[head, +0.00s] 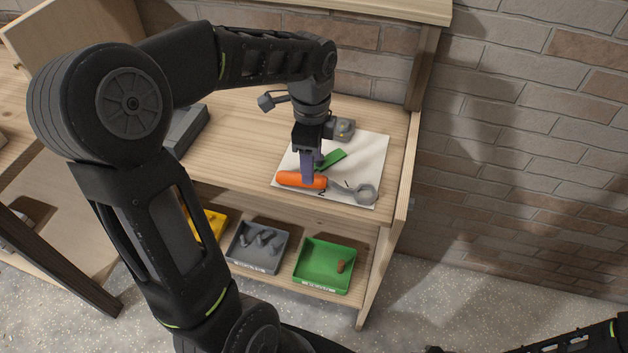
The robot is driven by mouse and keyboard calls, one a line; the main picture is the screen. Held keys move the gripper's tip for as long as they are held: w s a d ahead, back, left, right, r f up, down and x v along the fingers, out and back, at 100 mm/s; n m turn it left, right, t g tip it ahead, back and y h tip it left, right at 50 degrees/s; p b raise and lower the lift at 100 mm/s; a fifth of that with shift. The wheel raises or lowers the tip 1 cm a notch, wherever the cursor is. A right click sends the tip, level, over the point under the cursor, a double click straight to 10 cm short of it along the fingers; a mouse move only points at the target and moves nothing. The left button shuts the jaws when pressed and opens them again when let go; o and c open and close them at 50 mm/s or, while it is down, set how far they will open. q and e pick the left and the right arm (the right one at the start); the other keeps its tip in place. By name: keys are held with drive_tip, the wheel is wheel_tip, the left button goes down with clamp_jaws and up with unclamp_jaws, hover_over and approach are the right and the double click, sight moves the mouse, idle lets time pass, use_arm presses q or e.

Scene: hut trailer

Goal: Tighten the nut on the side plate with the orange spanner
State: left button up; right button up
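The orange spanner has an orange handle (290,179) and a grey ring end (367,194). It lies on or just above a white sheet on the bench, ring end to the right. My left gripper (311,170) points down at the handle, with a purple finger in front of it. The other finger is mostly hidden, so I cannot tell whether they grip the handle. My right gripper is out of view; part of that arm shows bottom right.
The white sheet (372,152) lies on the wooden bench (235,150) with a green piece (333,158). A dark grey box (187,128) is further left. Below are yellow (217,222), grey (238,258) and green (318,272) bins. A brick wall (500,130) stands behind.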

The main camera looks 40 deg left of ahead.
sight(327, 185)
use_arm(q)
drive_tip(key=shift+w+f+p, duration=0.1)
drive_tip(key=shift+f+p, duration=0.35)
drive_tip(key=shift+f, duration=2.15)
drive_tip(key=shift+c, duration=0.2)
clamp_jaws()
